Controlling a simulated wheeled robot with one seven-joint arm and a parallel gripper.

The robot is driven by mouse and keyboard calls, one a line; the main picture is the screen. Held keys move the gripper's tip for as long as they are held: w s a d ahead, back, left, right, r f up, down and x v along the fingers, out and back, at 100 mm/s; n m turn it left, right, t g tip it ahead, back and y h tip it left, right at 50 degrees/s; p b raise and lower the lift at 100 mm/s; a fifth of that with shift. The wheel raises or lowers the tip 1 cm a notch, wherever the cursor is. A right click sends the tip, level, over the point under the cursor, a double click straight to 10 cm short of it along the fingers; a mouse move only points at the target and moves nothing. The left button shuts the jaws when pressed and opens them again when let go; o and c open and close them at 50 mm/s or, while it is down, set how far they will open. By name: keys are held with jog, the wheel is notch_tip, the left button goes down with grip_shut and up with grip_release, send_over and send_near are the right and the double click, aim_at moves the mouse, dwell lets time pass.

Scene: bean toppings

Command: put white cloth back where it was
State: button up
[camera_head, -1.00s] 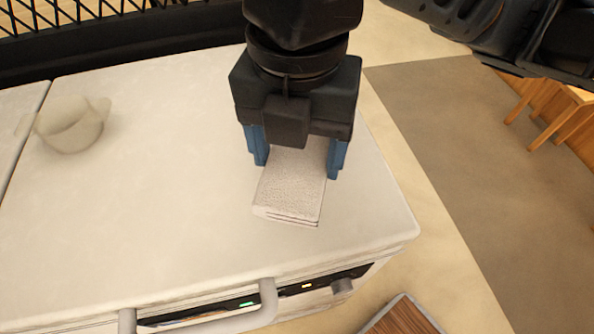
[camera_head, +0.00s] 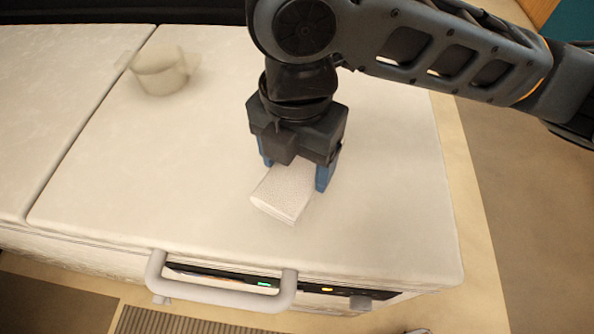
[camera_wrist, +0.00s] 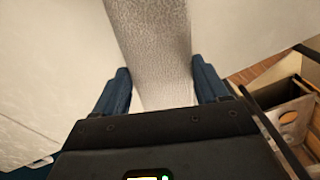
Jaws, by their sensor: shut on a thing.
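The white cloth (camera_head: 283,197) is a small folded textured piece, seen over the white countertop (camera_head: 390,220) near its front. My gripper (camera_head: 294,176) points down with its blue fingers on either side of the cloth, shut on it. The cloth's front end sticks out toward the front edge, and its rear part is hidden under the gripper. I cannot tell whether the cloth touches the countertop. In the wrist view the cloth (camera_wrist: 155,40) runs as a strip between the two fingers (camera_wrist: 160,72).
A pale, see-through bowl (camera_head: 162,72) stands at the back left of the countertop. A grey handle (camera_head: 222,290) and a lit panel are on the front face below. The countertop around the cloth is clear. The wrist view shows an open wooden compartment (camera_wrist: 295,115) at right.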

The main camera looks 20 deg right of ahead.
aim_at(296, 167)
jog(key=shift+f, duration=1.95)
jog(key=shift+f, duration=0.15)
jog(key=o, duration=1)
notch_tip(296, 167, up, 12)
jog(key=shift+r+p, duration=0.15)
jog(key=shift+p, duration=0.2)
jog(key=shift+s, duration=0.1)
